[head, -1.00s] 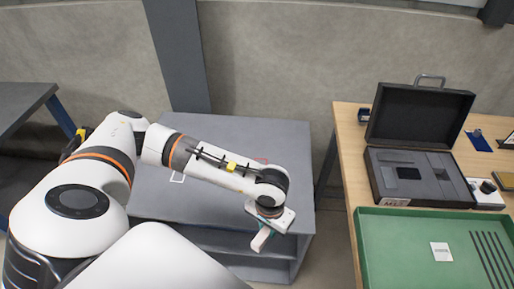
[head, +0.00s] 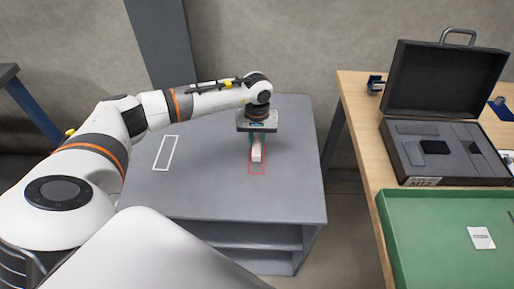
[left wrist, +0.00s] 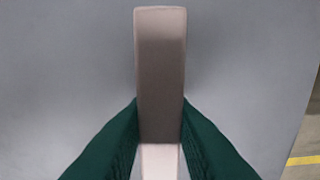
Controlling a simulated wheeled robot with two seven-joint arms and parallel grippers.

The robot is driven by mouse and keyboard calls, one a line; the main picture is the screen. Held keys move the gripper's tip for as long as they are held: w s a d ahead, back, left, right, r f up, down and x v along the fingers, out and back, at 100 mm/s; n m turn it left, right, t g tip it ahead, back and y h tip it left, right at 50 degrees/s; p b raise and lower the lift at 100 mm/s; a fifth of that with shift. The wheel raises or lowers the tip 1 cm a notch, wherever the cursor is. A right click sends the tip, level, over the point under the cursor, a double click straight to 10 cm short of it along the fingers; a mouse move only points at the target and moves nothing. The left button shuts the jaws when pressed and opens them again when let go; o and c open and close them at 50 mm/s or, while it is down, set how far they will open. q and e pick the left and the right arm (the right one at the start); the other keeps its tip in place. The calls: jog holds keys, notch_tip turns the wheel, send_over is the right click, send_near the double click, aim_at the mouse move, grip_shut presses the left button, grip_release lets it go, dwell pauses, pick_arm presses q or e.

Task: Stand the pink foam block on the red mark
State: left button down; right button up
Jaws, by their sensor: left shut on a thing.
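The pink foam block (head: 257,154) is pale pink in the head view and hangs below my left gripper (head: 256,141). The gripper's green fingers are shut on it. In the left wrist view the block (left wrist: 160,70) runs lengthwise between the two fingers of the left gripper (left wrist: 160,140), its far part in shade. The red mark (head: 257,174) is a thin red rectangle outline on the grey cabinet top. The block overlaps the far part of the mark in the head view; I cannot tell whether it touches the surface. My right gripper is not in view.
The grey cabinet (head: 210,205) has a white rectangle outline (head: 166,152) left of the red mark. Its top is otherwise clear. To the right, a wooden bench (head: 357,130) carries an open black case (head: 445,180) and a green tray (head: 390,235).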

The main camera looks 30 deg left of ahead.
aim_at(257, 148)
pick_arm(q)
notch_tip(257, 148, down, 4)
jog(key=shift+r, duration=0.1)
jog(key=shift+f, duration=0.2)
jog(key=c, duration=1.3)
grip_release()
jog(key=shift+o, duration=0.3)
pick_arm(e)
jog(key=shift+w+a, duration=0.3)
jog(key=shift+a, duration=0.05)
